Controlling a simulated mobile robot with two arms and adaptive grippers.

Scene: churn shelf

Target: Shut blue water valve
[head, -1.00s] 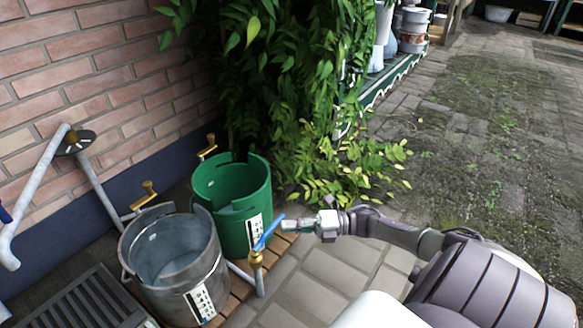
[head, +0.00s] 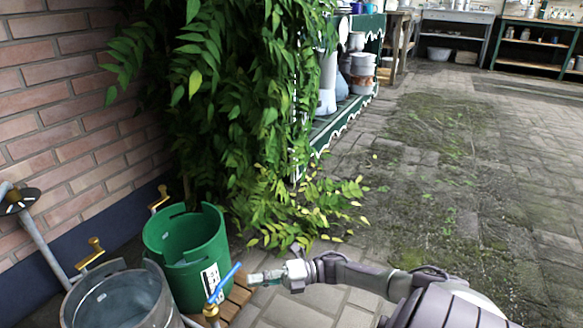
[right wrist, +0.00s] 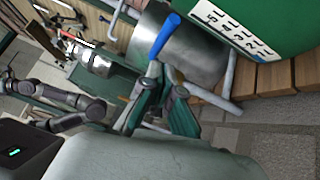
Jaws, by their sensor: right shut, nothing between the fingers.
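The blue valve handle (head: 226,283) sits on a brass valve at the lower middle of the head view, in front of the buckets. It also shows near the top middle of the right wrist view (right wrist: 165,35). My right gripper (head: 254,279) is shut and empty, just right of the handle. In the right wrist view its dark green fingers (right wrist: 160,100) are just below the handle's lower end. I cannot tell whether they touch it. Parts that look like my left arm show at the left of that view, but its fingers cannot be made out.
A green bucket (head: 188,255) and a metal bucket (head: 118,308) stand on wooden slats behind the valve. Two brass taps (head: 90,253) are on the wall side. A leafy bush (head: 235,110) rises behind. Open paving (head: 450,170) lies to the right.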

